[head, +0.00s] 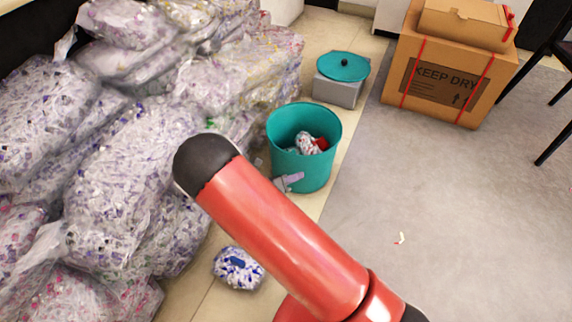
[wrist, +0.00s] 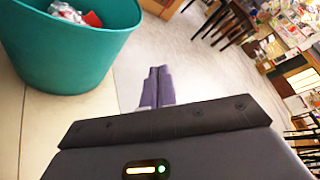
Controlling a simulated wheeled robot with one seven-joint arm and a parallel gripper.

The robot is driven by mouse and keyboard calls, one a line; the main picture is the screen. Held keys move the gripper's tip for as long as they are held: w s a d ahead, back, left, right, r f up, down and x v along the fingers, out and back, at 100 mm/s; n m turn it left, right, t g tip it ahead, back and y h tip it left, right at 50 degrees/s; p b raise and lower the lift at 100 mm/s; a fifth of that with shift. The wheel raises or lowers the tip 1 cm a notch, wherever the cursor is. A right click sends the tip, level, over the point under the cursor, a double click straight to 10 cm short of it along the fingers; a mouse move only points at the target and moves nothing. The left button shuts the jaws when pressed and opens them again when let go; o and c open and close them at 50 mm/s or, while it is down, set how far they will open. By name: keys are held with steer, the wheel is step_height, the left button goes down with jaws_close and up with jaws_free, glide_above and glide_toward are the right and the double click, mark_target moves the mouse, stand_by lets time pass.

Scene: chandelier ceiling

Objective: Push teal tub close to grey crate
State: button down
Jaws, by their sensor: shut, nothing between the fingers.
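The teal tub (head: 316,168) stands upright on the floor in the middle of the head view, with a white crumpled bundle and something red inside. It fills the upper left of the wrist view (wrist: 75,58). The grey crate (head: 338,92) stands behind it, slightly right, with a teal lid on top and a gap of floor between them. My gripper (head: 290,182) is shut and empty, low at the tub's near left side in the head view. Its purple fingers (wrist: 157,86) show right of the tub in the wrist view; I cannot tell if they touch it. My arm hides some floor.
Clear plastic bags (head: 130,170) of shreds are piled along the left. A small blue-and-white bundle (head: 239,268) lies on the floor. A cardboard box (head: 447,80) stands at the back right, near a dark chair (head: 556,60). The grey floor (head: 455,205) at right is mostly clear.

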mark_target(290, 163)
steer(key=s+a+f+n+t+y+p, duration=0.2)
steer(key=a+f+n+t+y, duration=0.5)
steer(key=f+n, duration=0.55)
steer(key=shift+n+t+h, duration=0.3)
steer(key=shift+n+h, duration=0.3)
steer(key=shift+n, duration=0.25)
steer(key=x, duration=0.4)
steer(key=r+x, duration=0.1)
steer(key=x, duration=0.4)
steer(key=a+x, duration=0.1)
steer(key=x, duration=0.3)
steer(key=shift+w+d+r, duration=0.1)
steer(key=shift+w+r, duration=0.2)
steer(key=shift+w, duration=0.2)
